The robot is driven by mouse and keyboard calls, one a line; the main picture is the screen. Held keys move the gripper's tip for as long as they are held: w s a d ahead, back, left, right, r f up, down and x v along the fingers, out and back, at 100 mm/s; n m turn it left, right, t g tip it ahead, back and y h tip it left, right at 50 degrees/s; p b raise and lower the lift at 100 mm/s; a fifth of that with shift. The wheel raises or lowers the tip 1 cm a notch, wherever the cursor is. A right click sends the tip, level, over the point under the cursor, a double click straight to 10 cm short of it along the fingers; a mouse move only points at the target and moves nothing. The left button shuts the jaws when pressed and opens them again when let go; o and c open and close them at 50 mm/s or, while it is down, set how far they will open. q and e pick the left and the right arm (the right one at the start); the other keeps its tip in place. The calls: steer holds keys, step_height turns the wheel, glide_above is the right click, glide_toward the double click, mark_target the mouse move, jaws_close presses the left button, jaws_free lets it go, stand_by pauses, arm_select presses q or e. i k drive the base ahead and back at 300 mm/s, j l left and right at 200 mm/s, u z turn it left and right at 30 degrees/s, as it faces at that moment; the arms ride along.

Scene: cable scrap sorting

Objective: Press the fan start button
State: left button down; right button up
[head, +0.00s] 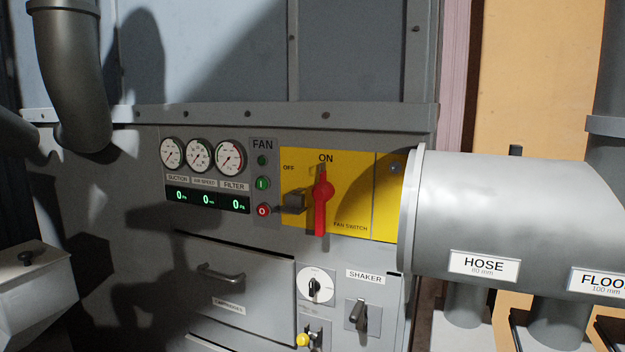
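The fan start button (263,183) is a green round button marked "I" in the strip labelled FAN on the grey machine front. A red button (263,210) marked "O" sits below it, and a small dark green lamp (262,160) sits above it. To the right, on a yellow plate (350,190), the red fan switch handle (321,204) stands upright with its upper end at ON. Neither of my grippers is in view.
Three gauges (201,155) sit left of the buttons, above a green display (208,200) reading zeros. A large grey pipe (510,220) labelled HOSE juts out at the right. A drawer handle (221,275), a dial (315,287) and the shaker switch (359,313) are below.

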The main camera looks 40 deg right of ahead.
mark_target(262, 182)
steer(key=i+z, duration=0.2)
steer(key=z, duration=0.25)
steer(key=i+z, duration=0.25)
steer(key=z, duration=0.2)
steer(key=i+z, duration=0.2)
steer(key=z, duration=0.2)
steer(key=i+j+z, duration=0.15)
steer(key=i+z, duration=0.25)
steer(key=k, duration=0.05)
